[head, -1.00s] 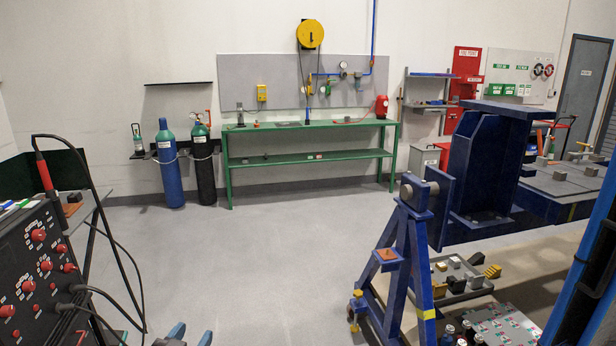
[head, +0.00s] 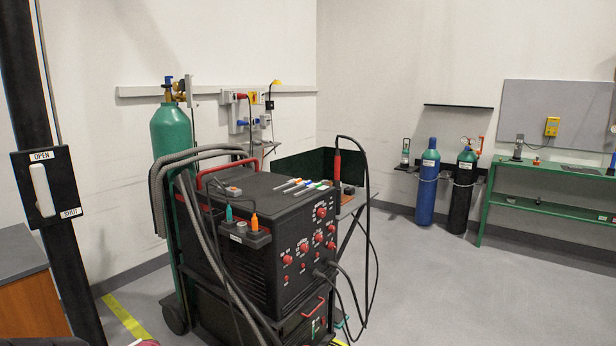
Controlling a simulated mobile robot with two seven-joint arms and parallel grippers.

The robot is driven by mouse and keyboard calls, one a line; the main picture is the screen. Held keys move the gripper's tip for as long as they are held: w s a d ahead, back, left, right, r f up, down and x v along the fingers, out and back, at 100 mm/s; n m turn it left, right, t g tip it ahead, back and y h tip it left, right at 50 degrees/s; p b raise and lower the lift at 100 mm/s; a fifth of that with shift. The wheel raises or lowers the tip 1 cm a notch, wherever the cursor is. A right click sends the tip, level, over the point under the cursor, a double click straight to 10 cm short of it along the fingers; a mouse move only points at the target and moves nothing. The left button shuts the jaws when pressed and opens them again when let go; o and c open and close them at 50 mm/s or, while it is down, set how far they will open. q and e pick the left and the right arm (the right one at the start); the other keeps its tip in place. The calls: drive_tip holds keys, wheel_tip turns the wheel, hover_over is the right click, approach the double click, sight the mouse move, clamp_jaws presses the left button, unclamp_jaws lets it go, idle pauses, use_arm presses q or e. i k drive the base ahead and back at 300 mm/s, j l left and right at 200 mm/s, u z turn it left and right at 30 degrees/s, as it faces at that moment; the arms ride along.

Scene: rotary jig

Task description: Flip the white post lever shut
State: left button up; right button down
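The white post lever (head: 42,190) is at the left of the head view, on a black plate (head: 62,212) fixed to a dark upright post (head: 28,110). The plate has an OPEN label (head: 41,156) at its top and a SHUT label (head: 71,213) at its lower right. The lever points up toward the OPEN label, tilted slightly. Neither of my grippers shows in the head view, so nothing is seen touching the lever.
A black welding machine (head: 265,240) with hoses and a green cylinder (head: 171,135) stands right of the post. A grey-topped wooden cabinet (head: 30,300) is below the lever. Clear floor (head: 430,290) lies to the right, before a green bench (head: 545,205).

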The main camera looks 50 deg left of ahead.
sight(44, 203)
drive_tip(key=u, duration=2.85)
